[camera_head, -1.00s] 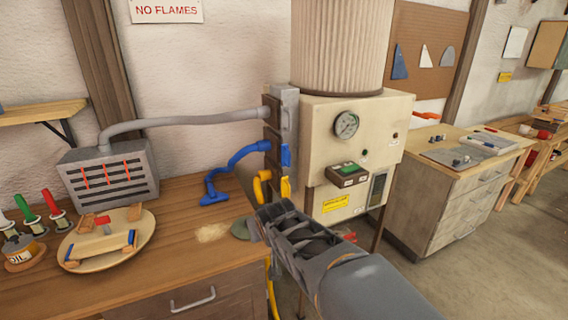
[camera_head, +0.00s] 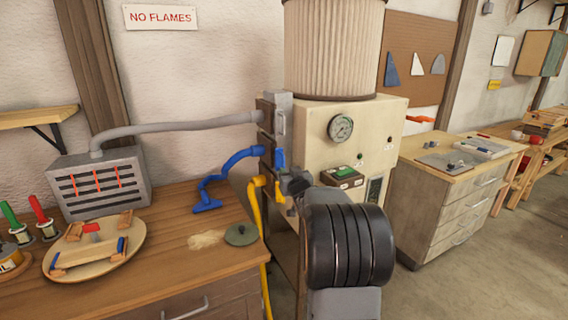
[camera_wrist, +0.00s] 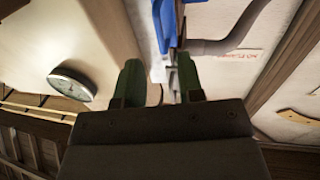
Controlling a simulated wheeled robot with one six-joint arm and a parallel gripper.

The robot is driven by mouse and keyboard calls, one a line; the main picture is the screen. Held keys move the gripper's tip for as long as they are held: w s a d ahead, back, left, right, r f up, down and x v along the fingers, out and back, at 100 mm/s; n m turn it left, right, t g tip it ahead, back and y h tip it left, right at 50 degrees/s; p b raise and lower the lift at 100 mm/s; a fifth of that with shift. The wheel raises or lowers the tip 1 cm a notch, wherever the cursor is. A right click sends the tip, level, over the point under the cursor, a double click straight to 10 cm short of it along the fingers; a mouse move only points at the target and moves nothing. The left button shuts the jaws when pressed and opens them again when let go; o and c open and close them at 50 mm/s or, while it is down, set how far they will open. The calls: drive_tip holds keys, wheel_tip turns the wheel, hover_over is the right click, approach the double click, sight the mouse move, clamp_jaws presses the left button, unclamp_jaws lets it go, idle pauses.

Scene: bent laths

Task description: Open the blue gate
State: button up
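The blue gate (camera_head: 280,158) is a small upright blue piece at the end of the blue hose (camera_head: 232,162), on the dust collector's left side. Above it is a grey gate and below it a yellow gate (camera_head: 279,192). My gripper (camera_head: 294,184) is just below and right of the blue gate, partly hidden by my black wrist. In the wrist view, the two green fingers (camera_wrist: 160,80) are apart. The blue gate (camera_wrist: 166,22) shows ahead between them, with pale and grey metal parts nearer the gap. I cannot tell whether a finger touches anything.
The cream dust collector (camera_head: 330,110) with a gauge (camera_head: 340,128) stands close to the right of the gates. The yellow hose (camera_head: 258,235) hangs below. A workbench (camera_head: 190,260) with a round wooden tray (camera_head: 130,238) is at left. A drawer cabinet (camera_head: 450,205) stands at right.

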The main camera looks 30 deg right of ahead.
sight(284, 164)
drive_tip(key=p+x, duration=0.1)
drive_tip(key=x, duration=0.6)
drive_tip(key=shift+w+d, duration=0.1)
drive_tip(key=shift+w, duration=0.2)
clamp_jaws()
